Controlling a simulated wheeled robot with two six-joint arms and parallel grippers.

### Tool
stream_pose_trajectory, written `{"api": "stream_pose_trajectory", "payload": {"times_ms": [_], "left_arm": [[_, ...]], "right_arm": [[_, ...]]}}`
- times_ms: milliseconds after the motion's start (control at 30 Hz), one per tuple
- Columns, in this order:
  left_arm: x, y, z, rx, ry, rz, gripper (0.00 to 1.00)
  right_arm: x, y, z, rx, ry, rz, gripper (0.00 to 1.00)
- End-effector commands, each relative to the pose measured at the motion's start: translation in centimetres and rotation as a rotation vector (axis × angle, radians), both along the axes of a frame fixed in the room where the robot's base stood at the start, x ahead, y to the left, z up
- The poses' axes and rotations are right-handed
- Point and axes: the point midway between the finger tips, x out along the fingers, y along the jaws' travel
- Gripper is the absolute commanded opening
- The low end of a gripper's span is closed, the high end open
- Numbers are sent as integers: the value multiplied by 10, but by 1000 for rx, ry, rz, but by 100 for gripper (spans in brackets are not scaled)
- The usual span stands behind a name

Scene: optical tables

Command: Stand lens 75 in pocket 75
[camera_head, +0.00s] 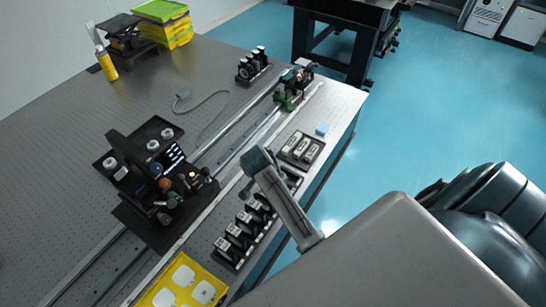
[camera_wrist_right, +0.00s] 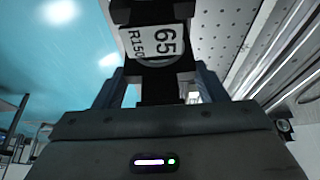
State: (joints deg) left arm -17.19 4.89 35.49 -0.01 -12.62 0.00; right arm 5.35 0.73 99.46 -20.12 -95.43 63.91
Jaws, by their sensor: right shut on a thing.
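My right gripper (camera_wrist_right: 158,90) is shut on a black lens holder in the right wrist view. A white label (camera_wrist_right: 152,42) on the holder reads 65 and R150, not 75. Part of a round rim shows below the label. In the head view my right arm's grey end part (camera_head: 284,200) reaches over the table's right edge; the held lens cannot be made out there. A row of black lens holders with white labels (camera_head: 235,236) stands at the front right edge, partly behind my arm. Their numbers are too small to read, so I cannot pick out pocket 75. My left gripper is not in view.
A tray (camera_head: 318,155) with pale blocks lies beyond my arm, near a small blue block (camera_head: 322,128). A dark optics assembly (camera_head: 165,185) stands beside long rails (camera_head: 222,140). A yellow tray (camera_head: 163,297) lies at the front. The far left tabletop (camera_head: 135,95) is mostly clear.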

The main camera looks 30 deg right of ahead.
Motion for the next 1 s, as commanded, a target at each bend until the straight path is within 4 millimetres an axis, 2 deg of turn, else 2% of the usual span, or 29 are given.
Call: {"api": "stream_pose_trajectory", "payload": {"times_ms": [33,200,567,600,667,1000], "left_arm": [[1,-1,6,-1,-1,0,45],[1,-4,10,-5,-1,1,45],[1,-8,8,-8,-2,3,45],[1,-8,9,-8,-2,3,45],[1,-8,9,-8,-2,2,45],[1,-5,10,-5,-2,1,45]], "right_arm": [[-1,0,-6,0,5,1,23],[-1,0,-25,0,2,0,23],[0,0,-30,0,0,1,23],[0,0,-29,0,2,1,73],[0,0,-29,0,2,1,85],[0,0,-26,1,0,0,87]]}}
